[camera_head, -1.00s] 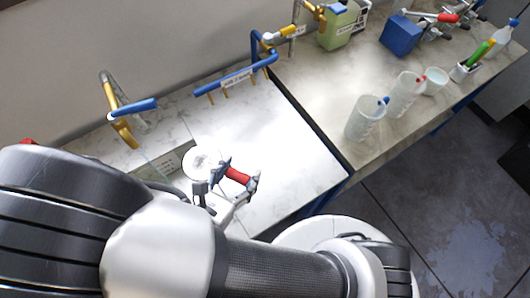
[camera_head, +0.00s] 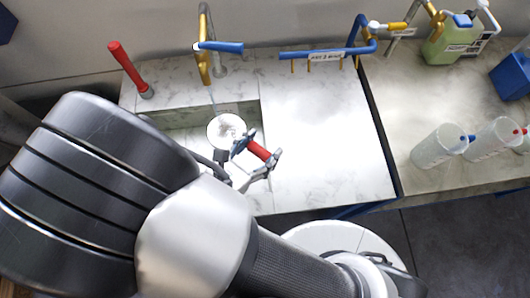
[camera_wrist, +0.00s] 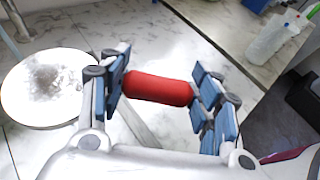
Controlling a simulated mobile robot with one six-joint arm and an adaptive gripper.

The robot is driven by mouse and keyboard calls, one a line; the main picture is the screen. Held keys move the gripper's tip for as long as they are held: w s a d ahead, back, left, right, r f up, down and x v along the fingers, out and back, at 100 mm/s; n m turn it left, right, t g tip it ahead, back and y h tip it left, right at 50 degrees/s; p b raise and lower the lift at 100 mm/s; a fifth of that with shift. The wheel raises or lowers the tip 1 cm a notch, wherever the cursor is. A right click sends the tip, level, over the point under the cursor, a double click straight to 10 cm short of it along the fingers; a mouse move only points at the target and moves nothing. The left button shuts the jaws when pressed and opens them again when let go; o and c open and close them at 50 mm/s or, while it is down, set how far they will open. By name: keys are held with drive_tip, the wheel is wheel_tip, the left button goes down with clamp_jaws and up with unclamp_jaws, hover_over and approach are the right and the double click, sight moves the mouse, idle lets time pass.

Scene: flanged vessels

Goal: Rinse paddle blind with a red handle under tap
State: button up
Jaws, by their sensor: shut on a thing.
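The paddle blind is a pale round disc (camera_head: 226,131) with a red handle (camera_head: 259,150). My gripper (camera_head: 257,155) is shut on the red handle, with the disc out to its left. In the wrist view the handle (camera_wrist: 158,88) lies between the blue finger pads, and the disc (camera_wrist: 45,88) shows a grey mottled patch. The brass tap (camera_head: 205,65) with a blue lever stands behind the sink (camera_head: 180,120). A thin water stream (camera_head: 213,100) falls from it towards the disc's back edge; whether it lands on the disc is hard to tell.
A red upright handle (camera_head: 130,68) stands left of the tap. A blue pipe rack (camera_head: 318,54) is at the back right. Clear beakers (camera_head: 440,146), a green canister (camera_head: 455,38) and a blue box (camera_head: 512,76) stand on the right bench. The white counter (camera_head: 320,120) right of the sink is bare.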

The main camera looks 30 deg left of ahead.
sight(243, 126)
drive_tip(key=shift+w+a+f+b, duration=0.3)
drive_tip(key=shift+w+a, duration=0.6)
drive_tip(key=shift+a, duration=0.4)
drive_tip(key=shift+w+a+f+b, duration=0.25)
drive_tip(key=shift+w+a, duration=0.6)
drive_tip(key=shift+a, duration=0.5)
drive_tip(key=shift+w+a+f+b, duration=0.2)
drive_tip(key=shift+w+a+f, duration=0.15)
drive_tip(key=shift+w+a, duration=0.75)
drive_tip(key=shift+s+a, duration=0.15)
